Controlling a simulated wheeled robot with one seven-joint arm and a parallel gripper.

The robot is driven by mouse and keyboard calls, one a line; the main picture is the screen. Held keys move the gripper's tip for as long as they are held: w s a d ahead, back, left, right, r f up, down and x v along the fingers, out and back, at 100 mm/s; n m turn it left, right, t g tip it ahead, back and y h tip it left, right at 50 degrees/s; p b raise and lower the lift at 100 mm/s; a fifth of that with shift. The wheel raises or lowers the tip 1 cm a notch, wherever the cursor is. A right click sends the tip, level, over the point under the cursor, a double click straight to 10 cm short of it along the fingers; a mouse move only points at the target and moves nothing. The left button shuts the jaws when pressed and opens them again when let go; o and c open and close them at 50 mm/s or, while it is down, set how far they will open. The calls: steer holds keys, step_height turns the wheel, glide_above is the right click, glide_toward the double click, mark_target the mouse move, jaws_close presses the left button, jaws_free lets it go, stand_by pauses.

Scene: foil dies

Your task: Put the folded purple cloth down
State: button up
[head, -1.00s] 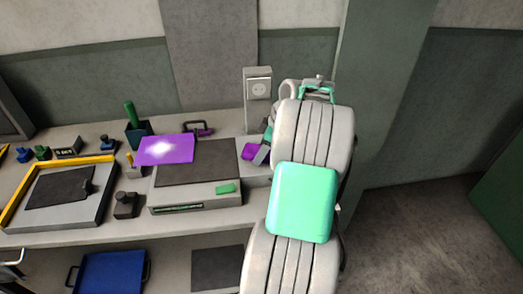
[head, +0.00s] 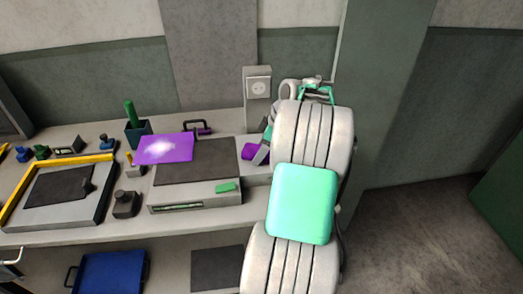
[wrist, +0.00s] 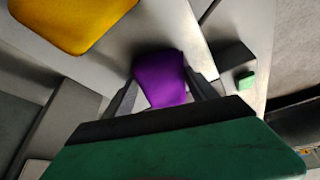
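The folded purple cloth (wrist: 160,78) sits between the two dark fingers of my gripper (wrist: 162,90) in the wrist view, and the fingers are closed against its sides. In the head view a small purple part of the cloth (head: 248,151) shows at the left of my gripper (head: 259,154), just right of a dark grey plate. My arm hides part of the gripper there. The cloth appears to be above the bench, but the gap under it cannot be told.
A flat purple sheet (head: 165,148) overlaps the left of the dark plate (head: 200,163), whose grey base has a green block (head: 226,188). A yellow-edged frame (head: 60,190), a black knob (head: 125,204) and a green-handled holder (head: 136,133) stand left. A wall socket (head: 258,88) is behind.

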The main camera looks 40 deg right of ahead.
steer(key=shift+s+a+f, duration=0.2)
steer(key=shift+f, duration=0.3)
steer(key=shift+s+a+f, duration=0.15)
steer(key=shift+f, duration=0.35)
steer(key=w+p+v, duration=0.1)
steer(key=p+v, duration=0.2)
steer(key=v, duration=1.1)
steer(key=w+a+r+m, duration=0.1)
steer(key=w+a, duration=0.2)
steer(key=a, duration=0.8)
steer(key=w+a+r+m, duration=0.1)
steer(key=w+a+m, duration=0.1)
steer(key=a, duration=0.9)
steer(key=s+a+f+m+h, duration=0.2)
steer(key=s+a+f, duration=0.3)
steer(key=s+a, duration=0.5)
steer(key=shift+s+a+m, duration=0.2)
steer(key=shift+a+m, duration=0.5)
steer(key=shift+a, duration=0.25)
steer(key=shift+f, duration=0.1)
